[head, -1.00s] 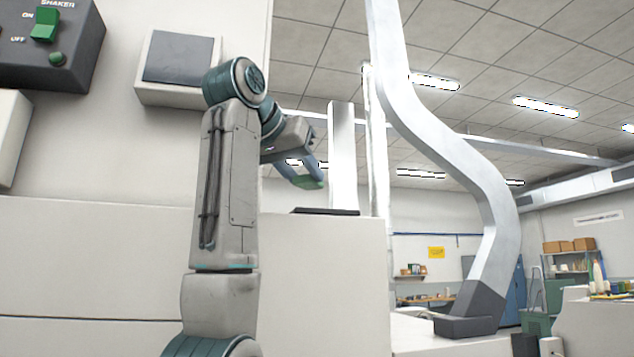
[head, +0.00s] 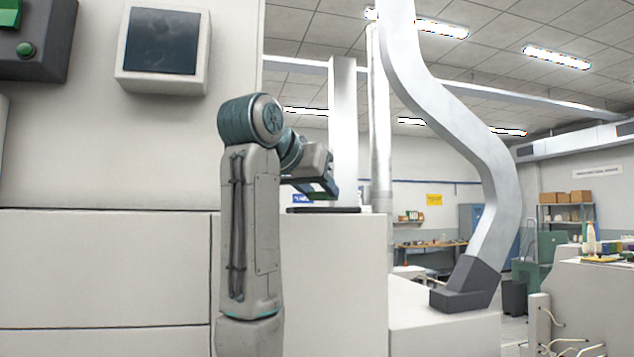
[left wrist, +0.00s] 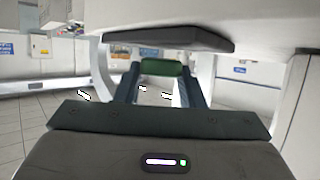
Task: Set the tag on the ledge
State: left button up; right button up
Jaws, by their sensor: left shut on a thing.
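My left gripper (head: 325,191) is shut on a small green tag (head: 318,194), just above the dark flat ledge (head: 335,210) on top of the pale cabinet. A small gap seems to show between the tag and the ledge. In the left wrist view, the green tag (left wrist: 162,68) sits between the two fingertips of the left gripper (left wrist: 160,74). The dark ledge (left wrist: 140,37) lies across the upper part of that view, apart from the tag in the picture. My right gripper is not in view.
The pale cabinet (head: 335,270) rises in front of me, with a wall screen (head: 161,42) and a dark control box (head: 38,40) at upper left. A thick bent metal duct (head: 455,140) stands right of the ledge. Open room lies beyond.

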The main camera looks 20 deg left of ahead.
pick_arm(q)
jog(key=shift+a+f, duration=0.1)
jog(key=shift+f, duration=0.4)
jog(key=shift+f, duration=0.2)
jog(key=o, duration=1)
jog(key=shift+c, duration=0.2)
jog(key=shift+r, duration=0.1)
